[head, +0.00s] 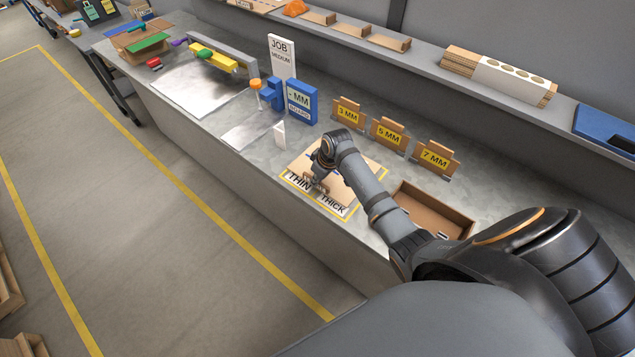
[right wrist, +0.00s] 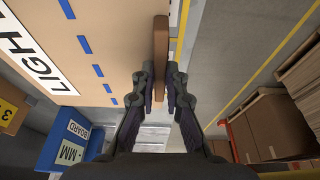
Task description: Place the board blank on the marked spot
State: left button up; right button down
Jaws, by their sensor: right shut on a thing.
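My right gripper (head: 318,184) is at the bench top, over the yellow-outlined spot with the words THIN and THICK at its front edge (head: 347,212). In the right wrist view its fingers (right wrist: 161,84) are shut on a narrow brown piece (right wrist: 161,42), which I take as part of the board blank. A broad tan panel with blue dashes and a label starting LIGH (right wrist: 100,22) lies beside it; I cannot tell whether the two are joined. In the head view, a tan panel (head: 302,164) shows around my gripper, partly hidden by my arm. My left gripper is not in view.
Cards marked 3 MM (head: 348,113), 5 MM (head: 390,134) and 7 MM (head: 435,157) stand behind the spot. A blue BOARD block (head: 301,102) and white JOB sign (head: 281,62) stand farther left. An open brown tray (head: 452,214) lies right of my forearm.

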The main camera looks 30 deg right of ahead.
jog(key=shift+w+d+f, duration=0.1)
jog(key=shift+w+f, duration=0.05)
jog(key=shift+f, duration=0.05)
jog(key=x, duration=0.3)
jog(key=shift+s+d+f, duration=0.2)
jog(key=shift+s+f, duration=0.05)
jog(key=shift+s, duration=0.05)
jog(key=c, duration=1.4)
grip_release()
jog(key=b+v, duration=0.1)
jog(key=v, duration=1.1)
jog(key=shift+s, duration=0.1)
